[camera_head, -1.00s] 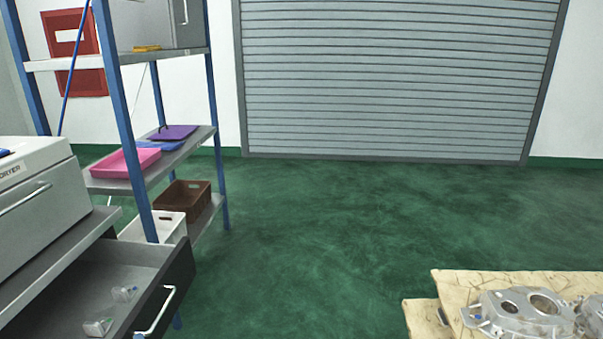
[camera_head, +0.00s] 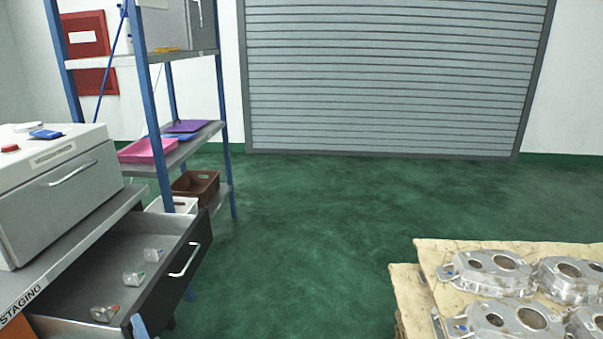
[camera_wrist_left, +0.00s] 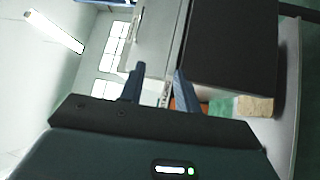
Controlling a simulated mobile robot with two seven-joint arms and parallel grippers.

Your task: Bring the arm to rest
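My left gripper (camera_wrist_left: 158,80) shows in the left wrist view with two dark blue fingers apart and nothing visible between them. Behind its fingers are grey and dark surfaces of furniture, tilted in the picture. In the head view only a small pale blue piece (camera_head: 139,326) shows at the bottom edge by the drawer front, perhaps a fingertip of my left gripper. My right gripper is in neither view.
An open drawer (camera_head: 75,290) holds three small clear-grey pieces below a grey dryer box (camera_head: 60,185). A shelf rack (camera_head: 185,145) with trays and bins stands behind. Cardboard-topped stack (camera_head: 425,262) with several castings is at lower right. Green floor (camera_head: 320,230) between is clear.

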